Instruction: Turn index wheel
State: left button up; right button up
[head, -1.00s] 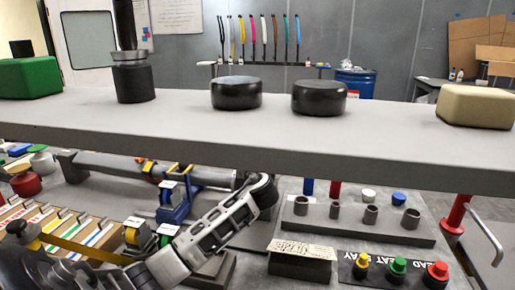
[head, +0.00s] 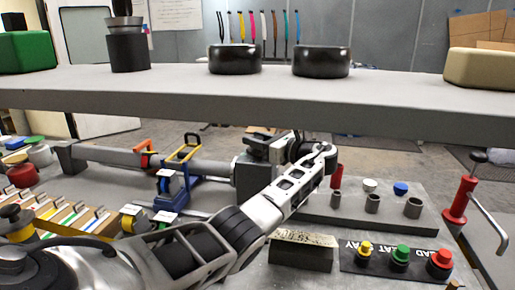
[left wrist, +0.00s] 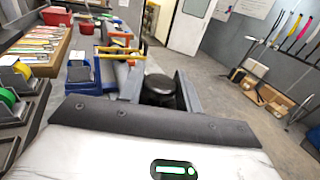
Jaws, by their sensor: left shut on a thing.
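My left gripper (head: 268,147) is at the right end of the grey tube, by a dark grey block (head: 254,178). In the left wrist view, its two grey fingers stand on either side of a black round knob (left wrist: 158,86), which I take to be the index wheel. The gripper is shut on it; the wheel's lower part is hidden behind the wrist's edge. In the head view the wheel cannot be made out behind my gripper and wrist. My right gripper is in neither view.
A thick grey shelf (head: 300,98) crosses above the arm, bearing dark cylinders and blocks.

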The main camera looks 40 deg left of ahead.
pick_arm(q)
jog(key=shift+f+n+g+b, duration=0.1)
jog(key=shift+n+g+b, duration=0.6)
jog(key=shift+g+b, duration=0.4)
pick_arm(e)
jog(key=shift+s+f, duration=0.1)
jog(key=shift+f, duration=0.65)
pick_arm(q)
jog(key=shift+g+h, duration=0.3)
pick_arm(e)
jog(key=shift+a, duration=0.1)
pick_arm(q)
jog(key=o, duration=0.9)
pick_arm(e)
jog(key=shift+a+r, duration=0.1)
